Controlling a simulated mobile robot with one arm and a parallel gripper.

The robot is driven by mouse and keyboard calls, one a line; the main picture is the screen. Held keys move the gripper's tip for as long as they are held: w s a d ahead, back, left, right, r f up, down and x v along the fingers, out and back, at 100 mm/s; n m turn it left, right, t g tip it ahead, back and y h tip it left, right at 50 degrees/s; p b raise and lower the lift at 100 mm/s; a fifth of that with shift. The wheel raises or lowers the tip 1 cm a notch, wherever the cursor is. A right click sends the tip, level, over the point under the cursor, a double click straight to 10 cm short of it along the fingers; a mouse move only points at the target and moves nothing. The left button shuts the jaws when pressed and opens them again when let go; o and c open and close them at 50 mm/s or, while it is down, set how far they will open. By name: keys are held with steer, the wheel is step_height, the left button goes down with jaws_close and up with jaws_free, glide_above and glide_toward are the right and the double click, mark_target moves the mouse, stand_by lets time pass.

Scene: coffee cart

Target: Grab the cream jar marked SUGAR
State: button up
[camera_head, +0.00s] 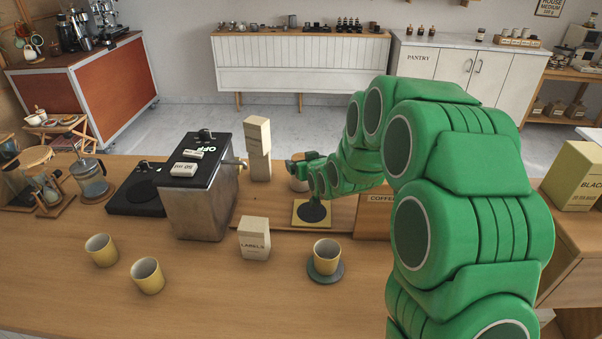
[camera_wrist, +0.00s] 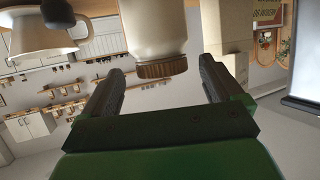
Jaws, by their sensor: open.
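A cream jar (camera_wrist: 156,28) with a ribbed brown lid shows upside down at the top of the wrist view. No SUGAR marking is readable on it. My gripper (camera_wrist: 160,70) is open, with one finger on each side of the jar's lid end in the picture. I cannot tell how far the jar lies beyond the fingertips, and I see no contact. In the head view my gripper (camera_head: 303,159) is at the back of the counter, to the right of the stacked cream boxes (camera_head: 257,150). A small pale shape beneath it is mostly hidden, and I cannot tell if it is the jar.
A white pitcher-like vessel (camera_wrist: 38,30) is left of the jar in the wrist view, and a pale box (camera_wrist: 228,30) is right. A metal coffee machine (camera_head: 200,195) stands left on the counter. A LABELS box (camera_head: 254,239) and yellow cup (camera_head: 326,257) stand in front.

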mark_target(299, 154)
steer(key=shift+r+x, duration=0.15)
steer(key=shift+x, duration=1)
steer(key=shift+r+x, duration=0.15)
steer(key=shift+x, duration=1)
steer(key=shift+w+a+f, duration=0.2)
steer(key=shift+w+a, duration=0.05)
steer(key=shift+w, duration=0.1)
steer(key=c, duration=1.5)
steer(key=shift+o, duration=0.2)
steer(key=shift+r, duration=0.1)
steer(key=shift+r, duration=0.6)
steer(key=s+d+r, duration=0.3)
steer(key=s+r, duration=0.9)
steer(key=s, duration=0.1)
steer(key=shift+s+d, duration=0.2)
steer(key=shift+s, duration=0.05)
